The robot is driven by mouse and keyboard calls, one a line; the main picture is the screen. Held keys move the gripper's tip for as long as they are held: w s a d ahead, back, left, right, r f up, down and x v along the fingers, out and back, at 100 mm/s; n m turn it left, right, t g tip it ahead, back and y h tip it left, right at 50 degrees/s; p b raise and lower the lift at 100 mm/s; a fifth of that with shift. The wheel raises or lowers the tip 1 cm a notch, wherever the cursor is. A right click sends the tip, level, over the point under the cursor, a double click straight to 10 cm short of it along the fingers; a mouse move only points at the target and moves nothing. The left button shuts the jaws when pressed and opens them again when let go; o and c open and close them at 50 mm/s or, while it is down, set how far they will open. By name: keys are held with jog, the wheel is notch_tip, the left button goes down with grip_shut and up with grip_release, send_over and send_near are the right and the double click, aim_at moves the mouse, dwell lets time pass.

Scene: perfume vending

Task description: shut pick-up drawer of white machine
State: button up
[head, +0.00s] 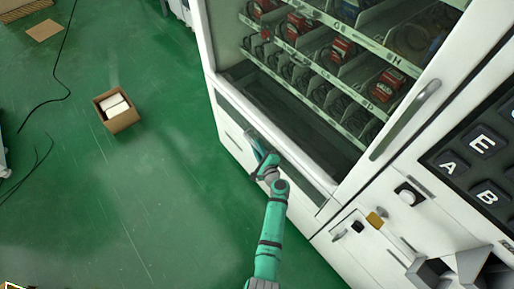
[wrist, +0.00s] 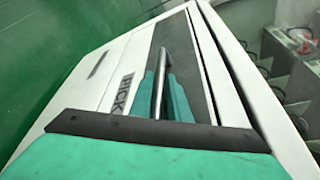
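The white machine (head: 233,143) stands at the right of the head view. Its pick-up drawer front (head: 308,187) is a long dark panel low on the machine's face; in the wrist view the dark panel (wrist: 200,75) sits beside lettering ending in "ICK". A metal bar handle (wrist: 159,62) crosses the panel. My gripper (head: 260,150) is at the handle, its teal fingers (wrist: 163,95) close beside the bar. I cannot tell whether they grip it. The panel looks about level with the face around it; any small gap is hard to see.
Shelves of red-boxed goods (head: 340,48) show behind the machine's glass. A door handle (head: 405,120) and a keypad panel (head: 480,150) are at the right.

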jog(key=shift+o, duration=1.2)
jog(key=shift+w+d+r, duration=0.1)
jog(key=shift+d, duration=0.1)
jog(key=shift+a, duration=0.1)
jog(key=shift+a, duration=0.1)
jog(key=v, duration=1.1)
jog(key=shift+a, duration=0.1)
